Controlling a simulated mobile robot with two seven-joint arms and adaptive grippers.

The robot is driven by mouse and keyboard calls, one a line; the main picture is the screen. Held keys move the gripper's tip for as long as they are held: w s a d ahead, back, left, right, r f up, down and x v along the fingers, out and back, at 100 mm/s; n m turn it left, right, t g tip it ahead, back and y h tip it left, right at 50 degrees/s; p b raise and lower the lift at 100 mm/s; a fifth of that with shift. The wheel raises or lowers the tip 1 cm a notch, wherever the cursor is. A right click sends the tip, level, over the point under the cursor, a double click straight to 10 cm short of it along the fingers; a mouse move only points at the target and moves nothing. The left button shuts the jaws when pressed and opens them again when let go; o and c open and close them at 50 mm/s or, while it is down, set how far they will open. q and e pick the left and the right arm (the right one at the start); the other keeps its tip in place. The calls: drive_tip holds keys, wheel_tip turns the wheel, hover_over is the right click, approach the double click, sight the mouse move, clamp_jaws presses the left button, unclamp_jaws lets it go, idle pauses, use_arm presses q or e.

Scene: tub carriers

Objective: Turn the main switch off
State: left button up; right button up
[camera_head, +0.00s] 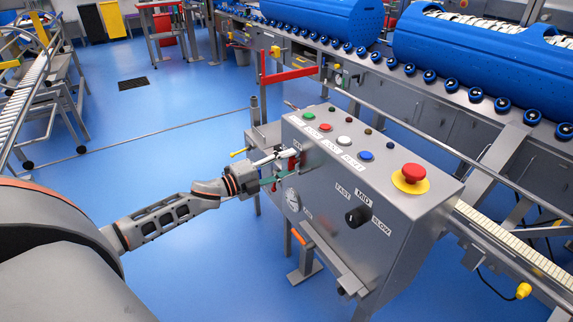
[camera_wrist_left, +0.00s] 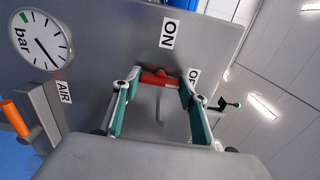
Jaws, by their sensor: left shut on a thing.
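The main switch has a red handle (camera_wrist_left: 157,78) on the side of the grey control box (camera_head: 400,235). In the wrist view an ON label (camera_wrist_left: 169,32) sits above the handle, and a partly hidden label starting with O (camera_wrist_left: 194,76) is to its right. My left gripper (camera_wrist_left: 162,82) is shut on the red handle, with a green-padded finger at each end of it. In the head view the left gripper (camera_head: 281,170) reaches the box's left face, where the red handle (camera_head: 292,163) shows small between the fingers. I cannot tell exactly which label the handle points to. My right gripper is not in view.
A pressure gauge (camera_head: 292,199) and an orange-tipped lever (camera_wrist_left: 14,117) are close by on the box. The top carries several buttons and a red emergency stop (camera_head: 412,173); a black speed knob (camera_head: 358,216) is on the front. Blue floor (camera_head: 170,100) lies open to the left.

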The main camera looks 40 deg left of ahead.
use_arm(q)
drive_tip(key=o, duration=1.1)
drive_tip(key=v, duration=1.2)
